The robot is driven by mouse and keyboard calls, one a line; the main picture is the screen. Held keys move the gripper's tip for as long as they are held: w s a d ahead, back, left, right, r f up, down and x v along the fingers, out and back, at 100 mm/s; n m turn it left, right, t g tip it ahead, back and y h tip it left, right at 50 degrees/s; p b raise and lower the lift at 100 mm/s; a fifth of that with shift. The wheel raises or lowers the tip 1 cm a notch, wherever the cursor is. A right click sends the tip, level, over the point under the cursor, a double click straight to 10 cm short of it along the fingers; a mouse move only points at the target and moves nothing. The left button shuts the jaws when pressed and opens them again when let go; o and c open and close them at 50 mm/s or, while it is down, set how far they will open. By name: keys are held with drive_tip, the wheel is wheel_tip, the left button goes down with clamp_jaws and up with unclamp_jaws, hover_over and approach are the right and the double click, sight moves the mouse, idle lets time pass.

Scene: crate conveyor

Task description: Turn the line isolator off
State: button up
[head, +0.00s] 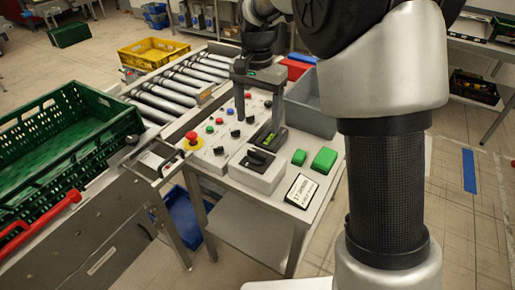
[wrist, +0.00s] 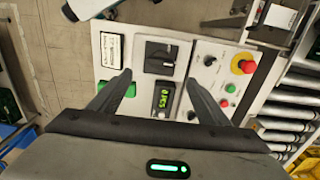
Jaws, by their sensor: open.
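A light grey box with a black rotary knob (head: 258,158), which looks like the line isolator, stands on the control table. In the wrist view the knob (wrist: 160,58) lies just beyond my fingertips, roughly centred between them. Its handle lies about crosswise there; its position marks are too small to read. My gripper (head: 258,118) is open and empty above the panel, fingers pointing down, behind the box in the head view. In the wrist view the open fingers (wrist: 160,82) are spread either side of a small lit display (wrist: 163,98). They are apart from the knob.
A red emergency button (head: 192,137) and several small buttons and knobs share the panel left of the box. Green blocks (head: 323,160) and a label plate (head: 301,190) lie to its right. A grey bin (head: 312,112) stands behind. Rollers (head: 185,85) and a green crate (head: 60,140) are left.

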sight(258, 152)
wheel_tip(258, 152, down, 12)
drive_tip(key=shift+r, duration=0.15)
drive_tip(key=shift+c, duration=0.4)
drive_tip(key=c, duration=1)
